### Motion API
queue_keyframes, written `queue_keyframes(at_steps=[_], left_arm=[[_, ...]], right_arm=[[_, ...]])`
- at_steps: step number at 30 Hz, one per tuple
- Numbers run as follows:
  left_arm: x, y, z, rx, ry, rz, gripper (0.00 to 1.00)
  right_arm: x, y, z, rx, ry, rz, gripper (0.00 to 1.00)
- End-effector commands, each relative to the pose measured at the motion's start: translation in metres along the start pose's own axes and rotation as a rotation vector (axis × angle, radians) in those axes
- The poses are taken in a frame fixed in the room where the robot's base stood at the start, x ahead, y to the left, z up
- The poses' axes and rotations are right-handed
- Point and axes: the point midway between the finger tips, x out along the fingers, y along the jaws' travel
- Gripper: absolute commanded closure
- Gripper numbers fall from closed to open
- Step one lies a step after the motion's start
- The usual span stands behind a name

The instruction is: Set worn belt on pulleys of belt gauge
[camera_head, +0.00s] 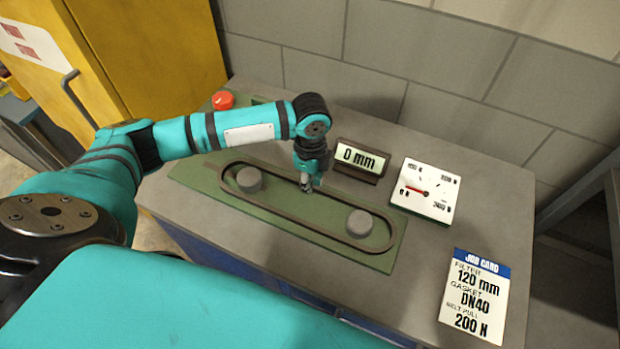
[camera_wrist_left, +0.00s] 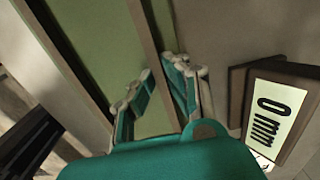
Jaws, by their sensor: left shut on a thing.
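The worn belt (camera_head: 285,220) is a dark brown oblong loop. In the head view it runs around both grey round pulleys, the left one (camera_head: 249,180) and the right one (camera_head: 359,224), with gaps around them. The pulleys stand on the green plate of the belt gauge (camera_head: 190,172). My left gripper (camera_head: 306,184) points down at the belt's far run, between the pulleys, and is shut on it. In the left wrist view the belt (camera_wrist_left: 146,28) passes between the fingers (camera_wrist_left: 162,80). I cannot tell whether the belt touches the plate. My right gripper is out of view.
A display reading 0 mm (camera_head: 360,158) stands close behind the gripper. A white dial (camera_head: 426,190) and a job card (camera_head: 474,296) lie further right. A red button (camera_head: 223,100) is at the back left. A block wall (camera_head: 420,60) closes the bench's back; a yellow cabinet (camera_head: 150,50) stands left.

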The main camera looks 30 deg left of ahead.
Motion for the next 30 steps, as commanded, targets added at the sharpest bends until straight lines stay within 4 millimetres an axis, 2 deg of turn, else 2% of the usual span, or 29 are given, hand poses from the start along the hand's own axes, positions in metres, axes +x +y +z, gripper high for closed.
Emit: queue_keyframes(at_steps=[2, 3, 8, 16, 20, 23, 30], left_arm=[[0.000, 0.000, 0.000, 0.000, 0.000, -0.002, 1.00], [0.000, 0.000, 0.000, 0.000, 0.000, -0.001, 0.86], [0.000, 0.000, 0.000, 0.000, 0.000, -0.001, 0.66], [-0.001, 0.000, 0.000, 0.000, 0.000, -0.002, 0.66], [-0.010, -0.001, 0.000, 0.000, 0.000, -0.004, 0.66], [-0.026, -0.001, 0.000, 0.001, 0.001, -0.006, 0.66], [-0.078, -0.001, 0.000, 0.001, 0.002, -0.006, 0.66]], right_arm=[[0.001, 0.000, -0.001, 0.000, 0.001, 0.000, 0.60], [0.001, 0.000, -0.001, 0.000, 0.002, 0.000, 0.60], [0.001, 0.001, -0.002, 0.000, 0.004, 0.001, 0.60], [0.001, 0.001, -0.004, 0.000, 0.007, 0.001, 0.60], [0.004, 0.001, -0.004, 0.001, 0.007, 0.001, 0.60], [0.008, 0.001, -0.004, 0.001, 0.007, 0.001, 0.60], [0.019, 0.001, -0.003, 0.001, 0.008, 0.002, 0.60]])
